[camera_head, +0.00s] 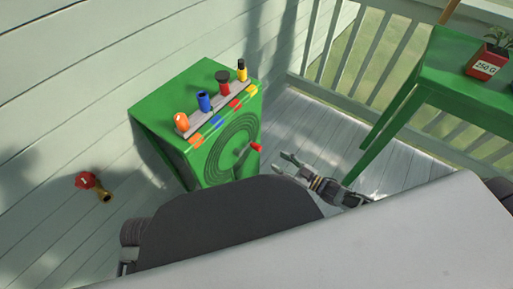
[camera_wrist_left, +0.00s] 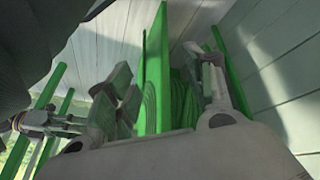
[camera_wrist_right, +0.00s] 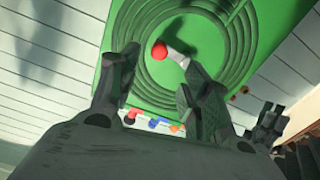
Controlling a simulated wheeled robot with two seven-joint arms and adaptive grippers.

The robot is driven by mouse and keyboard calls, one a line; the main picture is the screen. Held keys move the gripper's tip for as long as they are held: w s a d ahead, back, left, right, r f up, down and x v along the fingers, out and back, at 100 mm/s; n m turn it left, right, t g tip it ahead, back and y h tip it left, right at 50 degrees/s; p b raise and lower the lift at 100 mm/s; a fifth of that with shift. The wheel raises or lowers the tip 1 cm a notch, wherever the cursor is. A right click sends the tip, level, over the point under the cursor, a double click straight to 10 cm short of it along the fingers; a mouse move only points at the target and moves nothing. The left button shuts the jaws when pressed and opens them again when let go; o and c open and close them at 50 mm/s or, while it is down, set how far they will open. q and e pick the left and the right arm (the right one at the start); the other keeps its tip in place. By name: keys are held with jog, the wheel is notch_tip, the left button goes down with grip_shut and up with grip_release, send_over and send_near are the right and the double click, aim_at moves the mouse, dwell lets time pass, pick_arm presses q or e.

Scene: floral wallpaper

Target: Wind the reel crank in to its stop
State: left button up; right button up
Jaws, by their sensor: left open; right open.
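The reel is a set of dark concentric rings (camera_head: 224,153) on the side of a green stand. Its crank (camera_head: 243,152) is a short grey arm ending in a red knob (camera_head: 256,148). In the right wrist view the red knob (camera_wrist_right: 159,50) shows beyond and between my fingertips, with the grey arm beside it. My right gripper (camera_head: 281,163) is open and empty, a little right of the knob and apart from it in the head view. My left gripper (camera_wrist_left: 165,72) is open, with the green stand's edge beyond its fingers; it is hidden in the head view.
On the stand's top (camera_head: 170,97), a grey strip bears orange, blue, red and yellow pieces. A green table (camera_head: 440,62) with a red pot (camera_head: 486,64) stands right. Railing closes the back.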

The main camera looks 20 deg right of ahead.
aim_at(256, 147)
jog(key=shift+b+x, duration=1.85)
jog(key=shift+x, duration=4.3)
pick_arm(q)
notch_tip(256, 147, down, 8)
jog(key=d+t+h, duration=0.1)
jog(key=d, duration=0.1)
jog(key=shift+w+f+n, duration=0.25)
jog(key=shift+n, duration=0.15)
jog(key=shift+w+r+t, duration=0.1)
jog(key=shift+r+t, duration=0.05)
jog(key=shift+t, duration=0.15)
pick_arm(e)
grip_shut()
